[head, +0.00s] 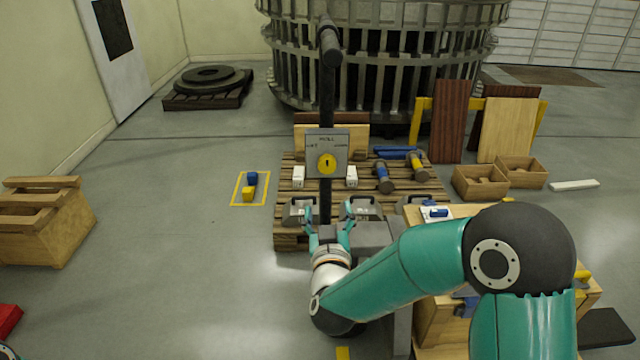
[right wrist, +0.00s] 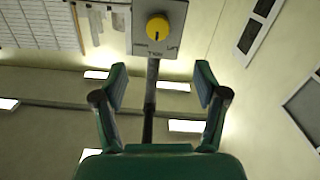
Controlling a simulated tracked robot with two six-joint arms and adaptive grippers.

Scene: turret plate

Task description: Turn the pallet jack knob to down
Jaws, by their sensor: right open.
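The pallet jack's yellow knob (head: 327,163) sits on a grey control plate (head: 341,140) fixed to the dark upright handle (head: 327,90). The plate carries lettering too small to read fully. In the right wrist view the round knob (right wrist: 158,28) has a dark pointer mark and sits above and beyond the fingers. My right gripper (head: 330,232) is open and empty, below the plate in the head view and apart from the knob. In the right wrist view its two fingers (right wrist: 160,85) stand wide apart on either side of the handle post. My left gripper is not in view.
A wooden pallet (head: 292,238) around the handle carries mallets (head: 383,177), white blocks (head: 298,177) and grey pieces. Wooden boxes (head: 480,183) and boards (head: 508,135) stand to the right. A wooden crate (head: 45,225) is at left. The floor between crate and pallet is mostly clear.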

